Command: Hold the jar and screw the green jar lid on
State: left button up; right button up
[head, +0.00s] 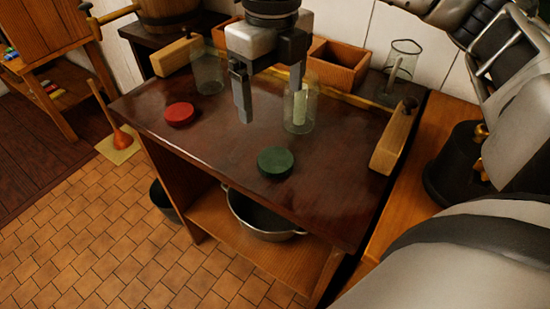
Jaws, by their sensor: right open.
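The green lid (275,162) lies flat near the front edge of the dark tabletop. A clear glass jar (300,116) with something pale inside stands behind it, slightly right; no lid shows on it. A second clear jar (208,76) stands farther left, with a red lid (179,114) lying in front of it. My right gripper (270,102) comes down from the top of the view, open and empty, fingers pointing down between the two jars. Its right finger overlaps the upper part of the right jar in the picture; I cannot tell whether they touch. My left gripper is out of view.
A glass beaker (382,92) with a stick stands at the back right. Wooden blocks (396,137) and (176,55) bound the tabletop's sides. A wooden box (338,65) is behind. A metal pan (262,218) sits on the shelf below. The tabletop's front left is clear.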

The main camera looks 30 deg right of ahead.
send_over(273, 157)
notch_tip(273, 157, down, 9)
jog(key=shift+s+a+r, duration=0.1)
jog(key=shift+s, duration=0.05)
jog(key=shift+f+p, duration=0.45)
jog(key=shift+f, duration=2.15)
jog(key=c, duration=1.1)
